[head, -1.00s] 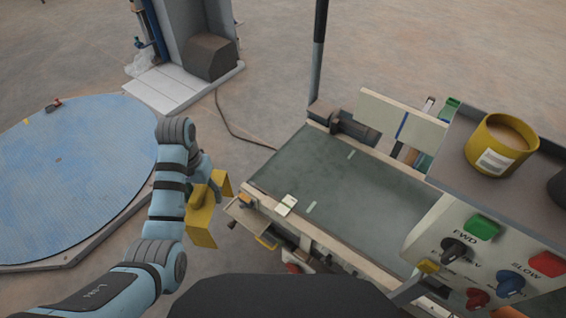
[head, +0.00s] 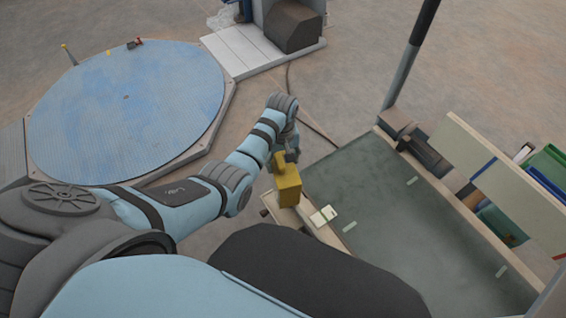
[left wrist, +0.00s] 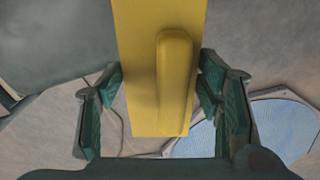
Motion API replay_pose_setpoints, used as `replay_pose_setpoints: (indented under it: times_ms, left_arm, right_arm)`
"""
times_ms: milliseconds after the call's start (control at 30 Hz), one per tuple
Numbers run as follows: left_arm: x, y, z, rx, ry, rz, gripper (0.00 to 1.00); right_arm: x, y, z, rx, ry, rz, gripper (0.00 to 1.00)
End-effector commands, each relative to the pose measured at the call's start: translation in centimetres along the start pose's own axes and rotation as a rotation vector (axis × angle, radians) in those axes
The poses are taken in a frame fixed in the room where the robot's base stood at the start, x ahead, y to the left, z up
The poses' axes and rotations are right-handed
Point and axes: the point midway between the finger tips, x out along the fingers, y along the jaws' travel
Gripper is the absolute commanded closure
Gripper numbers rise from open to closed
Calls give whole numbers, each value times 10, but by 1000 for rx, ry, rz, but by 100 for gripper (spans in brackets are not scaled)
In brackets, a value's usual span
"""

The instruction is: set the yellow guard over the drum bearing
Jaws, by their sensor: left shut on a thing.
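The yellow guard (head: 288,187) is a box-like cover with a raised handle, which shows in the left wrist view (left wrist: 175,85). My left gripper (head: 284,158) is shut on it and holds it from above. The guard is at the near left corner of the conveyor (head: 400,215), beside the end of the belt. I cannot tell whether it touches the frame. The drum bearing is not clearly visible; the guard and my arm cover much of that corner. My right gripper is not in view.
A white and green card (head: 323,215) lies on the conveyor edge next to the guard. A cream side board (head: 500,175) and green bins (head: 545,170) stand to the right. A dark post (head: 412,50) rises behind. A blue round platform (head: 125,110) lies at the left.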

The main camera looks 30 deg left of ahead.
Motion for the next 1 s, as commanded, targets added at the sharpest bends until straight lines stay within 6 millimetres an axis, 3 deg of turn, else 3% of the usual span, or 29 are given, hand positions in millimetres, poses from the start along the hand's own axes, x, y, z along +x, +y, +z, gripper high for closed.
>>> replay_pose_setpoints:
  times_ms: [100,200,433,1000]
  left_arm:
    - [26,-2,-2,-216,0,-2,99]
    - [35,-3,-2,-295,1,0,99]
    - [50,-3,-2,-302,2,0,100]
    - [113,-3,-2,-300,2,0,100]
  right_arm:
    - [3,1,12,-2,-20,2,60]
    - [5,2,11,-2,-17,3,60]
    - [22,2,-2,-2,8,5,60]
    - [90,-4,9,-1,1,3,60]
